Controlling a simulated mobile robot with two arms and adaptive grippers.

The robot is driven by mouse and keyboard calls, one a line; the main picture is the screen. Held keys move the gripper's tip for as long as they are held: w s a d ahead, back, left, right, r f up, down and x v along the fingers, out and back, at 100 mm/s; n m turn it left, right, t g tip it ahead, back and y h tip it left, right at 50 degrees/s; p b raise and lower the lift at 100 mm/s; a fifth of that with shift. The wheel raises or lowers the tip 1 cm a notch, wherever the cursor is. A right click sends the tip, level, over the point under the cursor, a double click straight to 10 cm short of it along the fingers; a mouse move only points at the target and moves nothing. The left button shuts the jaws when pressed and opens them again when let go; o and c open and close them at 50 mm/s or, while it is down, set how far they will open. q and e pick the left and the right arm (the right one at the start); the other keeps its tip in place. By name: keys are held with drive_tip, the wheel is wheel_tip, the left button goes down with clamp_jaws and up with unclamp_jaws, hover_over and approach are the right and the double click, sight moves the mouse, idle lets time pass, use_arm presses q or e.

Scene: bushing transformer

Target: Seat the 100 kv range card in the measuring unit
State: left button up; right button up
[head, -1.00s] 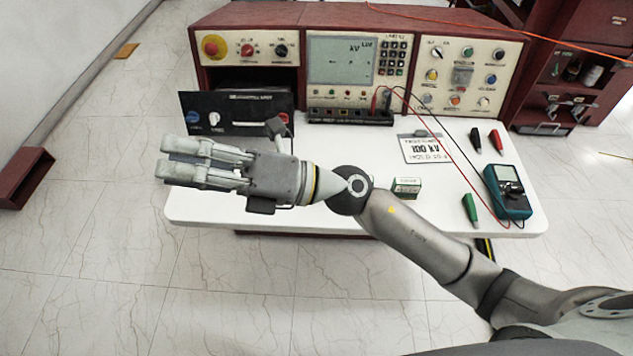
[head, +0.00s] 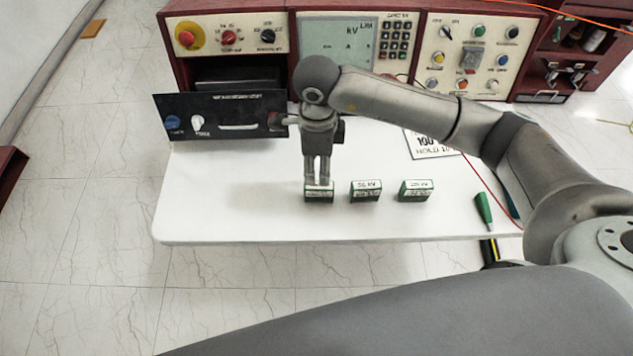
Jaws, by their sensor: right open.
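Three small green-and-white range cards stand in a row on the white bench top: a left one (head: 319,196), a middle one (head: 366,190) that seems to read 50 kV, and a right one (head: 415,190) whose label is too small to read surely. My right gripper (head: 318,182) points down with its fingertips at the left card's top; its jaws are open. The fingers hide part of that card's label. The measuring unit (head: 235,72) is at the back left, with its black front panel (head: 222,114) swung out before a dark bay. My left gripper is out of view.
A placard (head: 432,150) reading 100 kV lies behind the right card, partly covered by my right arm. A green probe (head: 483,208) lies at the bench's right, near a red lead. The bench's front left (head: 220,205) is clear.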

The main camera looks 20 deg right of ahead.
sight(319, 186)
drive_tip(key=f, duration=0.3)
drive_tip(key=shift+s, duration=0.2)
drive_tip(key=shift+f+p, duration=0.35)
wheel_tip(319, 186, down, 4)
drive_tip(key=shift+s+d+f+p, duration=0.1)
drive_tip(key=shift+s+f+p, duration=0.05)
drive_tip(key=shift+p, duration=0.6)
drive_tip(key=shift+f, duration=0.25)
drive_tip(key=c, duration=0.4)
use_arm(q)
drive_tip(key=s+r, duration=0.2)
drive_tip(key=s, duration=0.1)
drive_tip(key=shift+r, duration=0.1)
use_arm(e)
clamp_jaws()
